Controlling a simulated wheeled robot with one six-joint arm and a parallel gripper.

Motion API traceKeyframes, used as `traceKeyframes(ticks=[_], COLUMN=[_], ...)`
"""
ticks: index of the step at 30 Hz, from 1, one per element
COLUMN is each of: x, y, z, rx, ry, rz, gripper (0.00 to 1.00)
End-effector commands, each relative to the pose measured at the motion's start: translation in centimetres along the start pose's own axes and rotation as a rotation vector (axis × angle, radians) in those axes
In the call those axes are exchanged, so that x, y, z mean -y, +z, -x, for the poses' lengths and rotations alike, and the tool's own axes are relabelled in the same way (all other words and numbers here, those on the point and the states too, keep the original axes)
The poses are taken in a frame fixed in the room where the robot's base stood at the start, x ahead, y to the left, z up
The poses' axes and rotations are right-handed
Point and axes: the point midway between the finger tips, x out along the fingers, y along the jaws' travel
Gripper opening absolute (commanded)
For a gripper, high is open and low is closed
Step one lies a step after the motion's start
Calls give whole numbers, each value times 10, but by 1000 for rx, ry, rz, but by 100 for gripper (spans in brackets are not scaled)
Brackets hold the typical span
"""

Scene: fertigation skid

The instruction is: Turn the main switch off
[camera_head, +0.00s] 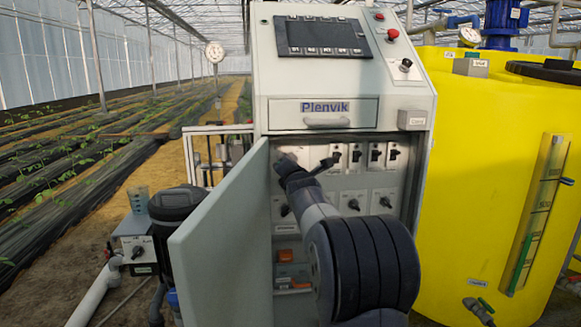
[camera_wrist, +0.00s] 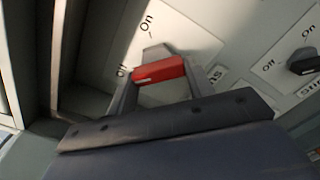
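The main switch shows in the wrist view as a red handle (camera_wrist: 158,70) on a light panel, with "On" printed above it and "Off" to its left. The handle lies nearly level, tilted slightly up to the right. My gripper (camera_wrist: 160,82) has its two grey fingers apart, one on each side of the red handle; whether they press on it I cannot tell. In the head view my gripper (camera_head: 288,166) is at the upper left of the open cabinet's switch panel (camera_head: 318,156), near the door hinge side, and hides the red switch there.
The grey cabinet door (camera_head: 222,240) stands open, close to the left of my arm. Several black switches (camera_head: 355,156) fill the panel to the right; one black switch (camera_wrist: 303,62) shows in the wrist view. A yellow tank (camera_head: 470,190) stands right, a dark pump (camera_head: 175,205) left.

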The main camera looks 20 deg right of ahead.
Motion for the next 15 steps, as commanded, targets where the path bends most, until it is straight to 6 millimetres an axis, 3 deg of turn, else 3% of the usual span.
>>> traceKeyframes(ticks=[8,15], x=[0,0], y=[0,0], z=[0,0], rx=[0,0], ry=[0,0], rz=[1,0], gripper=[71,71])
